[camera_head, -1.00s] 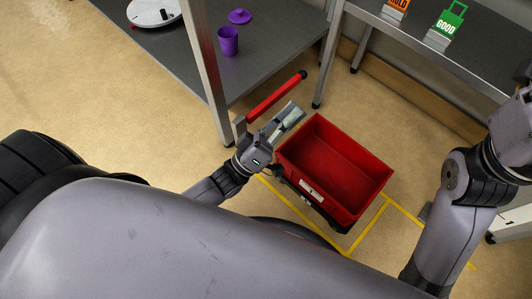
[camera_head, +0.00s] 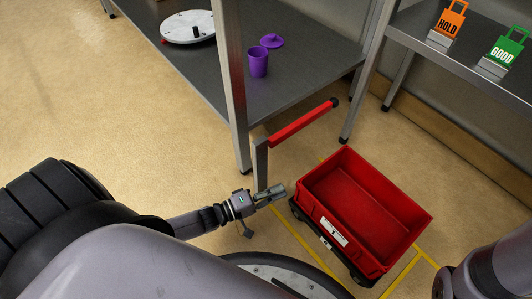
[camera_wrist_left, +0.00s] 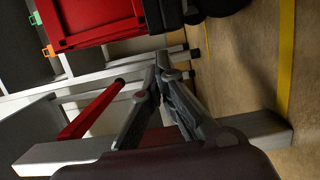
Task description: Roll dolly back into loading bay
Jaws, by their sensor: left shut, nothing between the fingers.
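The dolly carries a red open crate (camera_head: 362,210) on a dark wheeled base (camera_head: 340,252). It stands on the floor beside yellow floor lines (camera_head: 292,230). The crate looks empty apart from its bare bottom. A red bar (camera_head: 303,123) on a grey upright (camera_head: 261,165) stands beside it; I cannot tell how it joins the dolly. My left gripper (camera_head: 277,192) is shut and empty, just left of the crate and below the bar. In the left wrist view its fingertips (camera_wrist_left: 160,62) meet, with the red bar (camera_wrist_left: 92,108) to their left. My right gripper is out of view.
A grey table (camera_head: 300,75) at the upper left holds a purple cup (camera_head: 258,62), a purple lid (camera_head: 271,41) and a white disc (camera_head: 188,27). A shelf at the right holds an orange HOLD sign (camera_head: 450,20) and a green GOOD sign (camera_head: 505,48). Floor at left is clear.

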